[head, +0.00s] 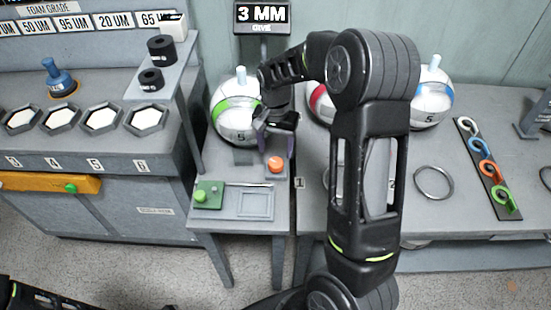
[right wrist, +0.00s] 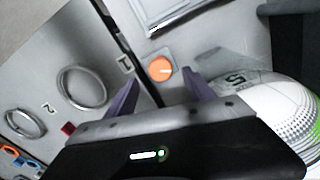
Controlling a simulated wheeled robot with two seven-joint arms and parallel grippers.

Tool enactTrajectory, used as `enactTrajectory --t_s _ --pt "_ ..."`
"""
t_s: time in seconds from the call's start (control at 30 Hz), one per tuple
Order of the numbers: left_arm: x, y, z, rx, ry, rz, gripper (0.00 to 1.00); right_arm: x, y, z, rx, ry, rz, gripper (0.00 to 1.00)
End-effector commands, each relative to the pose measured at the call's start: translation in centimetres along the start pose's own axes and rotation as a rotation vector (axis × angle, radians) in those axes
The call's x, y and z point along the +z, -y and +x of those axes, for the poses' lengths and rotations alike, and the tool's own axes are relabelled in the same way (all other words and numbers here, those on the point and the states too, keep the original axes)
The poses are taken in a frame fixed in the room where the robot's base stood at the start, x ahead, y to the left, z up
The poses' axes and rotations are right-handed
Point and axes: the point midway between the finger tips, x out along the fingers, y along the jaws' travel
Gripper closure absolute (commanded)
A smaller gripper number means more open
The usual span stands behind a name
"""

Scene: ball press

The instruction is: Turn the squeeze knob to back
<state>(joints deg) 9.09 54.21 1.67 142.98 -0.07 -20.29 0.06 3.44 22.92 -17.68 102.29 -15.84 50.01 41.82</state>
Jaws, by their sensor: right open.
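The orange squeeze knob (head: 275,164) sits on a small grey base at the back right of the low grey stand. It also shows in the right wrist view (right wrist: 160,69), with a short pale mark on its face. My right gripper (head: 276,143) is just behind and above the knob, beside the green-striped ball. In the right wrist view its two purple fingers (right wrist: 158,92) are spread and empty, with the knob beyond and between their tips, apart from them. The mark's direction is too small to tell in the head view. My left gripper is out of view.
The green-striped ball (head: 232,126) stands close behind the gripper. A green block with a knob (head: 207,195) and a rectangular frame (head: 256,204) lie on the stand's front. The right table holds metal rings (head: 434,182) and a strip of coloured hooks (head: 484,164).

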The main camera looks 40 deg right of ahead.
Motion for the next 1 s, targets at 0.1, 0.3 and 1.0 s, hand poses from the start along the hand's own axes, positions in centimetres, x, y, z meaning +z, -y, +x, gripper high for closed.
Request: enactTrajectory --t_s 0.1,0.3,1.0 --pt "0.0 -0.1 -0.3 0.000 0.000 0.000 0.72 0.1 -0.1 1.9 0.004 0.004 0.001 0.38" --pt "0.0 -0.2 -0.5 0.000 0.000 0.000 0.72 0.1 -0.1 4.8 0.002 0.003 0.000 0.38" --pt "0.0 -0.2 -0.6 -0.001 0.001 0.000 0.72 0.0 0.0 5.8 0.000 0.000 0.000 0.62"
